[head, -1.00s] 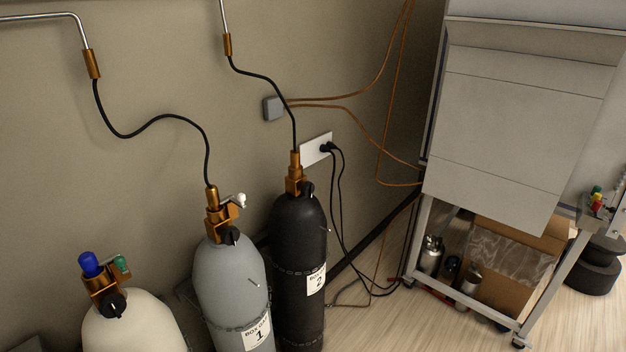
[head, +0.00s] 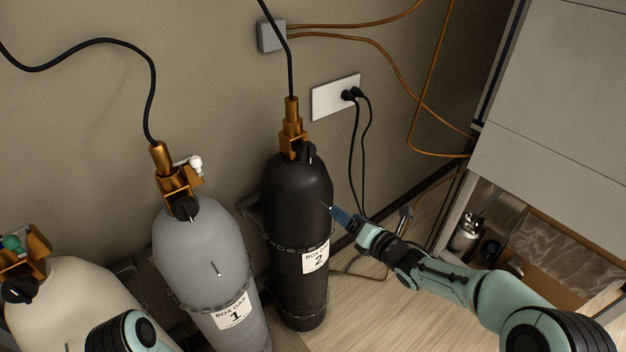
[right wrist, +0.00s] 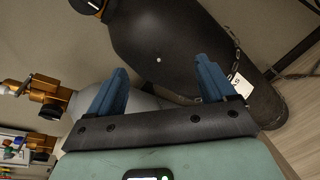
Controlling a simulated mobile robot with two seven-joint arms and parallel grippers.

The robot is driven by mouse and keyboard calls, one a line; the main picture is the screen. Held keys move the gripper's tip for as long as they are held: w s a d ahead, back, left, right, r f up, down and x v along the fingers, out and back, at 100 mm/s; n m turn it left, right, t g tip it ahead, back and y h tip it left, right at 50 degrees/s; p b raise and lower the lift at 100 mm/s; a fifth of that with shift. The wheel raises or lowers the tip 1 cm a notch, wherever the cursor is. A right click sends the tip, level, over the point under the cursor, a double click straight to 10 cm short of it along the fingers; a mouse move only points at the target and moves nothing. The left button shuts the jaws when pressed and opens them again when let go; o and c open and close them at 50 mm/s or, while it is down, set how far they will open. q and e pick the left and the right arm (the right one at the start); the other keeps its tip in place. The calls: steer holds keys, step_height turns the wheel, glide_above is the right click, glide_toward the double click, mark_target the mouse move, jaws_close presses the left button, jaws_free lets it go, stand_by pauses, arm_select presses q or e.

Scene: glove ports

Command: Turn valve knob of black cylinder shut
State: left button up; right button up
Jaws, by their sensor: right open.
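The black cylinder (head: 297,195), labelled 2, stands upright against the wall in the head view. Its black valve knob (head: 308,153) sits at the brass valve (head: 291,128) on its top, with a pale mark on its face. My right gripper (head: 370,213) is open and empty, to the right of the cylinder and below the knob. In the right wrist view, the blue fingers of the right gripper (right wrist: 162,66) are spread in front of the black cylinder body (right wrist: 165,35). A black knob with brass (right wrist: 88,5) is cut off at the top left there. The left gripper is not in view.
A grey cylinder (head: 205,245), labelled 1, stands left of the black one, and a cream cylinder (head: 75,300) farther left. A black hose (head: 287,65) rises from the black cylinder's valve. Cables hang from a wall socket (head: 335,97). A cabinet (head: 550,150) stands at the right.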

mark_target(311, 155)
step_height(311, 155, up, 11)
steer(key=a+n+t+y, duration=0.1)
steer(key=n+y, duration=0.1)
steer(key=n, duration=0.7)
steer(key=p+x, duration=0.3)
steer(key=x, duration=0.9)
steer(key=shift+w+a, duration=0.15)
steer(key=shift+w, duration=0.15)
steer(key=shift+w+a, duration=0.4)
steer(key=shift+w, duration=0.15)
steer(key=shift+c, duration=0.3)
steer(key=shift+m, duration=0.3)
steer(key=c, duration=1)
